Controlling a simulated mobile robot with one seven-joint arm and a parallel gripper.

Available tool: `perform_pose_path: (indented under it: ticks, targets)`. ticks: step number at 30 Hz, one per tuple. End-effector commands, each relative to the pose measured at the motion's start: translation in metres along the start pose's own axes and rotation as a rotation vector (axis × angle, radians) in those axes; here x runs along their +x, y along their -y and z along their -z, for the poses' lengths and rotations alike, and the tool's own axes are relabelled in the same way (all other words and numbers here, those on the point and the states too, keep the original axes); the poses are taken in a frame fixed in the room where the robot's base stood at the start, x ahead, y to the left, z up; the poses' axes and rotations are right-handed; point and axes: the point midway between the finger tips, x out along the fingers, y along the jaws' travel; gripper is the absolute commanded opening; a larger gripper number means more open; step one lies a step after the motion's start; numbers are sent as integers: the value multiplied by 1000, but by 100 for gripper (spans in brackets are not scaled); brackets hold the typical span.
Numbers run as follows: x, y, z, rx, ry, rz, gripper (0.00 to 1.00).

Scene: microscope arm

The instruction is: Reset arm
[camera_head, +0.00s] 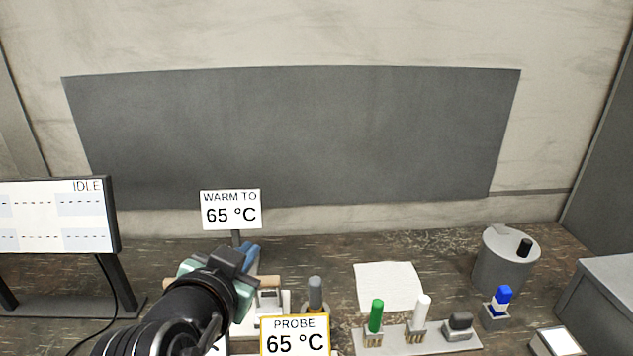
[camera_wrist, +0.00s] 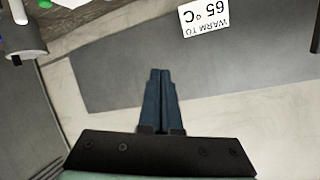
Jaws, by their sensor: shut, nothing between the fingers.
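My gripper (camera_head: 249,257) is at the lower left of the head view, raised over the bench. Its blue fingers also show in the wrist view (camera_wrist: 158,100), pressed together with nothing between them. The gripper is just below the "WARM TO 65 °C" sign (camera_head: 231,209) in the picture and covers part of what stands behind it. A "PROBE 65 °C" sign (camera_head: 295,337) stands at the bottom centre. No microscope can be made out.
A screen reading IDLE (camera_head: 58,216) stands at left. A grey knob-topped post (camera_head: 315,294), a white sheet (camera_head: 388,287), green (camera_head: 376,316) and white (camera_head: 422,309) holders, a blue-topped item (camera_head: 502,298) and a lidded grey canister (camera_head: 501,265) stand to the right.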

Motion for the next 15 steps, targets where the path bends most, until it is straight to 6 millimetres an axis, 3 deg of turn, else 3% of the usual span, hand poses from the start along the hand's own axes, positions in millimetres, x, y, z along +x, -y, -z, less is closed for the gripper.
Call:
perform_pose_path:
  ticks: [1,6,10,12,15]
  targets:
    - [-11,3,41,-14,-102,71,0]
    - [-72,7,156,-103,-463,241,0]
    - [-138,0,224,-176,-746,302,0]
    - [-172,-5,249,-210,-879,313,0]
    - [-212,-12,272,-248,-1025,315,0]
